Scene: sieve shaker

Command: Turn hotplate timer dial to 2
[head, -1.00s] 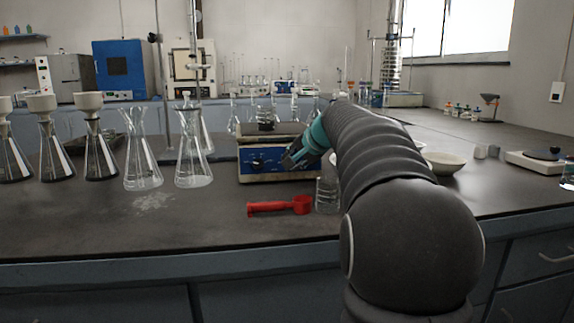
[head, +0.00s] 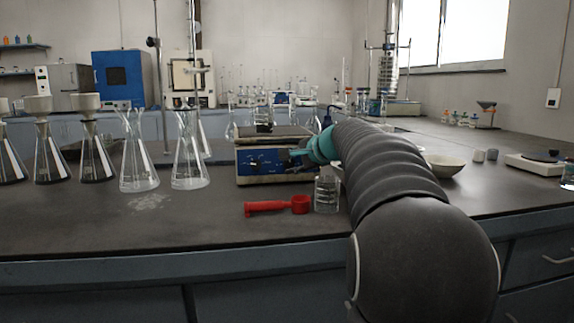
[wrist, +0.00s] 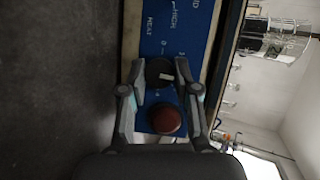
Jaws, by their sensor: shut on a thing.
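The hotplate (head: 262,180) stands on the bench with its blue control panel (head: 262,160) facing me. In the wrist view the blue panel (wrist: 190,35) shows sideways with white lettering. The black timer dial (wrist: 157,73) has a pale pointer mark and sits between my fingertips. My gripper (wrist: 160,68) is shut on the dial, one finger on each side. A dark red round button (wrist: 166,119) lies between the fingers, nearer the palm. In the head view my gripper (head: 298,157) is at the panel's right part and hides the dial there.
Several glass flasks (head: 189,160) stand to the left. A white bowl (head: 443,165) is to the right behind my arm.

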